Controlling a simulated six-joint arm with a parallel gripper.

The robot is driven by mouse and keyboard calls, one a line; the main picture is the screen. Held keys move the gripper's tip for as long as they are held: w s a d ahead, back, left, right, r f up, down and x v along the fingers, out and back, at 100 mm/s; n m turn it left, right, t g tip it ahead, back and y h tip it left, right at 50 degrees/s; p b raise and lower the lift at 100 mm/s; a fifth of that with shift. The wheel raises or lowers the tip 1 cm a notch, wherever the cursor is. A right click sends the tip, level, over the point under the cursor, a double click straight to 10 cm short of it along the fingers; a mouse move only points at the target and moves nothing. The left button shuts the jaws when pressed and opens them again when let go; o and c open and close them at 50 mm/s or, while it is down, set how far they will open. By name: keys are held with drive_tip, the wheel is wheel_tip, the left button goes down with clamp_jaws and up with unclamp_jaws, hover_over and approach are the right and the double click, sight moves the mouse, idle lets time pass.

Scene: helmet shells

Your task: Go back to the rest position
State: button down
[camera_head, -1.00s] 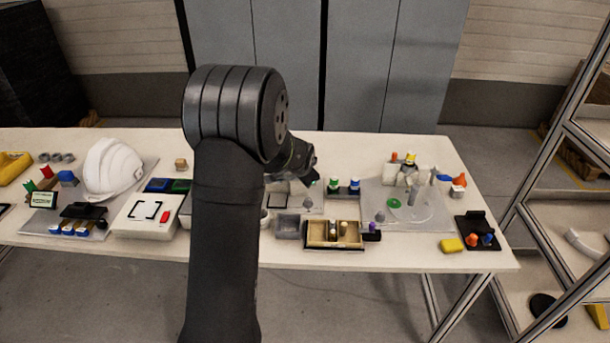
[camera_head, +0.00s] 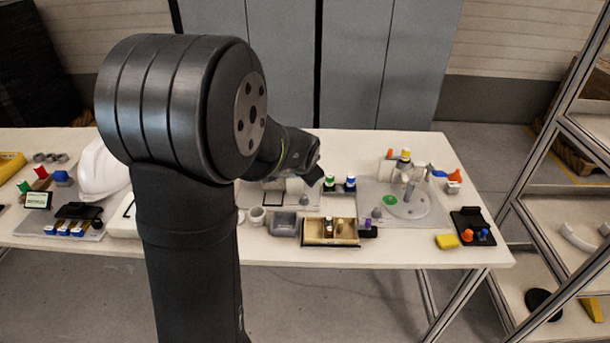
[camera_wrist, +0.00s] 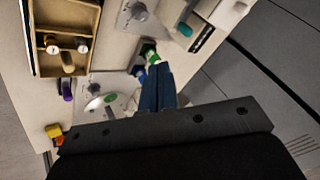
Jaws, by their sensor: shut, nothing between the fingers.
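My gripper (camera_head: 314,174) hangs above the table (camera_head: 330,262), over its middle part, and holds nothing. In the wrist view its dark fingers (camera_wrist: 157,88) are together, with table items below them. My arm crosses the head view and hides part of the table left of centre. A white helmet shell (camera_head: 97,172) sits on the left of the table, partly hidden behind my arm.
A wooden compartment box (camera_head: 330,242) and a grey bin (camera_head: 284,224) stand near the front edge. A green-capped bottle (camera_head: 329,183) and a blue-capped one (camera_head: 350,184) stand close to the gripper. A metal shelf frame (camera_head: 545,165) rises at the right.

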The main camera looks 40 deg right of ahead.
drive_tip(key=shift+s+a+r, duration=0.2)
drive_tip(key=shift+a+r, duration=0.05)
drive_tip(key=shift+r, duration=0.15)
drive_tip(key=x, duration=0.7)
drive_tip(key=d+r+x, duration=0.1)
drive_tip(key=x, duration=0.3)
drive_tip(key=shift+w+f, duration=0.1)
drive_tip(key=shift+w, duration=0.35)
drive_tip(key=shift+w+d, duration=0.25)
drive_tip(key=shift+d, duration=0.45)
